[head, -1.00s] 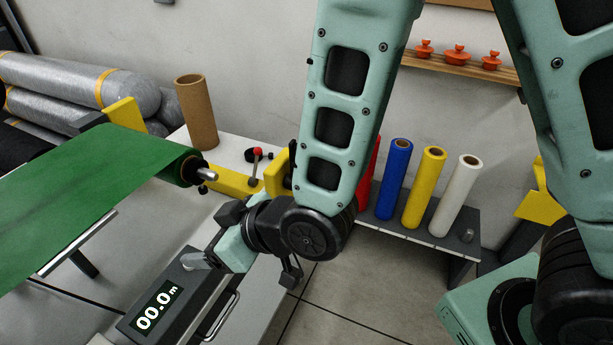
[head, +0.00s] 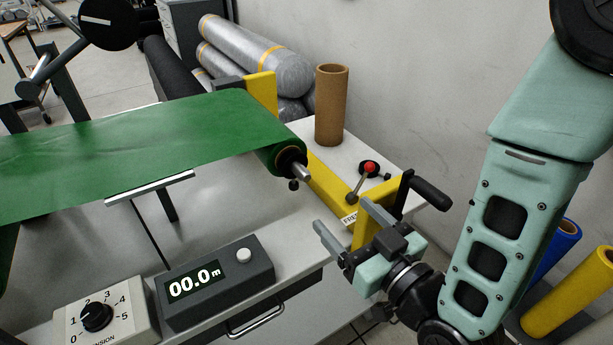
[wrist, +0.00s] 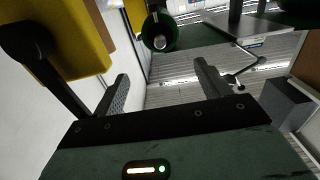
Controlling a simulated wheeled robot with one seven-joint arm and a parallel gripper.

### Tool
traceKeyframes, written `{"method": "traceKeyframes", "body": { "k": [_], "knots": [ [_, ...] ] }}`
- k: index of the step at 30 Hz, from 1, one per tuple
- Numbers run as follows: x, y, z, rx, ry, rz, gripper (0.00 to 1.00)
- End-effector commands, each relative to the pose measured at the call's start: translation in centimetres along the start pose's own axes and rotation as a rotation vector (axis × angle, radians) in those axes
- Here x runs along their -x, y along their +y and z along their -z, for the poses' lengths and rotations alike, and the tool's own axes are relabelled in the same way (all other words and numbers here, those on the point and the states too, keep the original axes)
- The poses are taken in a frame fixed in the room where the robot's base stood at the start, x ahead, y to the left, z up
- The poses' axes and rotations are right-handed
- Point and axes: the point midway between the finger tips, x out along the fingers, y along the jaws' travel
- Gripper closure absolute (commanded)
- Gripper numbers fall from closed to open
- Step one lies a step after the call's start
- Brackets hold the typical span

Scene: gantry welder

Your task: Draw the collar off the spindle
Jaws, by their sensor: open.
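A dark collar (head: 290,160) sits around the bare metal spindle (head: 302,173) at the right end of the green roll (head: 265,150). A small dark knob (head: 293,185) hangs below the collar. In the wrist view the spindle's end (wrist: 160,42) faces me near the top, with the dark collar (wrist: 157,22) around it. My gripper (head: 343,216) is open and empty, to the right of the spindle and nearer the camera, apart from it. Its two fingers (wrist: 160,75) are spread wide in the wrist view.
A yellow bracket (head: 330,185) and a red-knobbed lever (head: 369,168) stand beside the spindle, with a black-handled crank (head: 425,192) close behind my gripper. A brown tube (head: 331,105) stands on the bench behind. A counter box (head: 215,283) and a tension dial (head: 100,312) sit in front.

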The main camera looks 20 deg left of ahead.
Motion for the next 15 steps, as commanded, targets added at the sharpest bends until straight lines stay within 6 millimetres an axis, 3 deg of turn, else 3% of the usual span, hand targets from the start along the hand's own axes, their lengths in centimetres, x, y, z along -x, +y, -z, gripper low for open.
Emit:
{"method": "traceKeyframes", "body": {
  "k": [11,15],
  "knots": [
    [-2.2,0.0,-0.3,-0.001,0.005,-0.001,0.24],
    [-5.1,0.0,0.3,-0.001,0.001,-0.001,0.24]
  ]
}}
